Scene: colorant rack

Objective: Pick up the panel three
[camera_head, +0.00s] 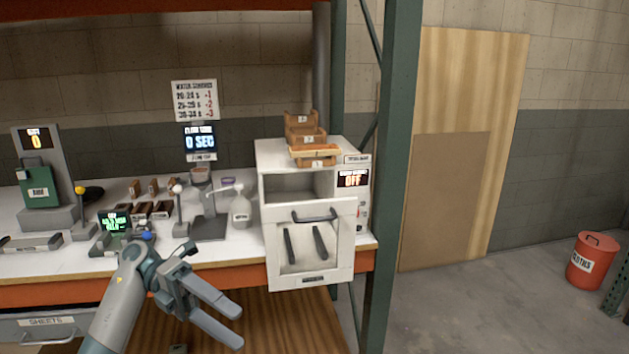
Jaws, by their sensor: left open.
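My left gripper (240,331) is in front of the bench's front edge, low in the view. Its two fingers are spread apart with nothing between them, and they point to the lower right. Small brown panels (154,187) stand upright on the white bench, with darker brown blocks (150,210) in front of them. Their numbers are too small to read, so I cannot tell which is panel three. Wooden trays (306,137) with small number labels are stacked on the white cabinet. My right gripper is not in view.
The white cabinet (264,225) has an open upper compartment and a front with a dark handle (314,216). A green rack post (392,170) rises at the right. A red bin (590,262) stands on open floor.

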